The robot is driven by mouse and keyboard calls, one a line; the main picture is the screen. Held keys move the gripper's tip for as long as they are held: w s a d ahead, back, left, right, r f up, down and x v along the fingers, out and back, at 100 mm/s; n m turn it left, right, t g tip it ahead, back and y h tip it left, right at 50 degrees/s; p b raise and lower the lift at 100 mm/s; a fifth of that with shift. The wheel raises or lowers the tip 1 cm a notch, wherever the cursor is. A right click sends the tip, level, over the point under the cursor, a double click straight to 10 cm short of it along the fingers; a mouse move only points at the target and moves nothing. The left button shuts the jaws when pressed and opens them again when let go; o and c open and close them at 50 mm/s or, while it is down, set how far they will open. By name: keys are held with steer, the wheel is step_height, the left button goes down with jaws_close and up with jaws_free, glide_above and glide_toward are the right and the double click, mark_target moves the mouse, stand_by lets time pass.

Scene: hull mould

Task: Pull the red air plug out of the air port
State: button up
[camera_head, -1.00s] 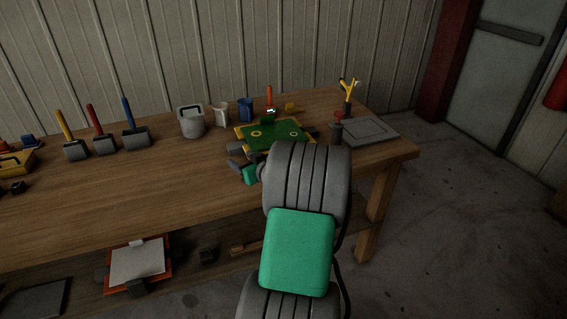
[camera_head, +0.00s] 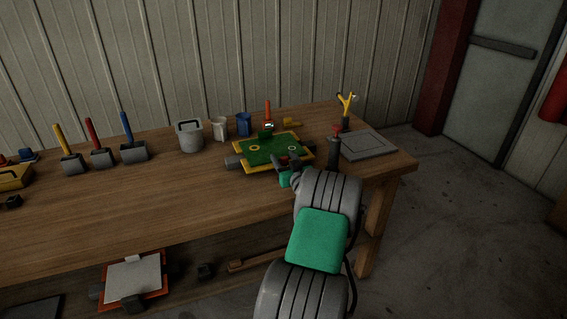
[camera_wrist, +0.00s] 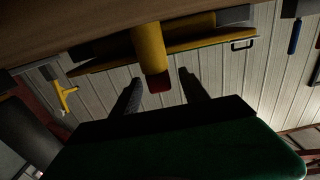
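The red air plug (camera_wrist: 159,86) shows in the wrist view as a small red end on a yellow cylindrical air port (camera_wrist: 149,52). My gripper (camera_wrist: 160,78) is open, with one dark finger on each side of the red plug in the picture and a visible gap on both sides. I cannot tell how deep the plug sits between the fingers. In the head view my gripper (camera_head: 286,166) is at the front edge of the green and yellow hull mould (camera_head: 268,151). The plug is not clearly visible there.
The mould lies on the wooden workbench (camera_head: 180,195). A dark bottle with a red top (camera_head: 334,148) stands close right of my gripper. A grey plate (camera_head: 368,145) lies at the right end. A grey bucket (camera_head: 190,136) and a blue cup (camera_head: 244,124) stand behind.

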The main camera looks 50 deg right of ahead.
mark_target(284, 157)
jaws_close()
stand_by(0.3)
step_height(284, 157, up, 13)
stand_by(0.7)
steer(key=shift+r, duration=0.15)
steer(key=shift+r, duration=1.4)
